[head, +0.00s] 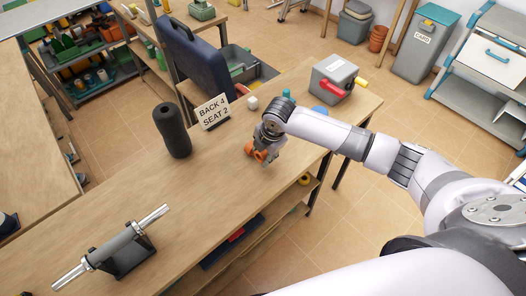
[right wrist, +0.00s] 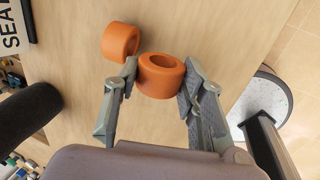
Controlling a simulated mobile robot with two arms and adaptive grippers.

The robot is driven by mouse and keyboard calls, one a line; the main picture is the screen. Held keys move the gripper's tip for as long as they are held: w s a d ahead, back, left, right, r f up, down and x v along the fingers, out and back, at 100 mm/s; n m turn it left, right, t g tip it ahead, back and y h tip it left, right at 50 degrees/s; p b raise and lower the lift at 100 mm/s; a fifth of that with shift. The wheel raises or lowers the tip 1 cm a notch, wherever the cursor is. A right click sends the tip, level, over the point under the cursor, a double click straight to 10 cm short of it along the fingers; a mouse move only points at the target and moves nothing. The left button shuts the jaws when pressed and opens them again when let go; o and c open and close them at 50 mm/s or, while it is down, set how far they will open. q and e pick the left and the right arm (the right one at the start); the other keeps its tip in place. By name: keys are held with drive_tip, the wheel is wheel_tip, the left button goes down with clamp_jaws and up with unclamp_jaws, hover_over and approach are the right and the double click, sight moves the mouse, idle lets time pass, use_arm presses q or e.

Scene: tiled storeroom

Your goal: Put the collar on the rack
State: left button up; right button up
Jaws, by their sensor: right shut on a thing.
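An orange ring-shaped collar (right wrist: 160,77) sits between the fingers of my right gripper (right wrist: 160,80), which is shut on it. In the head view the gripper (head: 262,150) is low over the wooden bench, and the held collar (head: 262,156) shows at its fingertips. A second orange ring (right wrist: 120,40) lies on the bench just beside the left finger. At the lower left of the head view, a dark stand (head: 136,262) carries a grey cylinder (head: 112,247) with silver shaft ends; I cannot tell whether this is the rack. My left gripper is not in view.
A black cylinder (head: 172,131) stands upright by a sign (head: 212,111) reading "BACK 4 SEAT 2". The bench between gripper and stand is clear.

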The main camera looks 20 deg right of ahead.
drive_tip(key=shift+f, duration=0.45)
drive_tip(key=o, duration=1.2)
drive_tip(key=shift+c, duration=0.2)
drive_tip(key=shift+r, duration=0.5)
drive_tip(key=b+v, duration=0.1)
drive_tip(key=v, duration=1.1)
drive_tip(key=shift+r, duration=0.15)
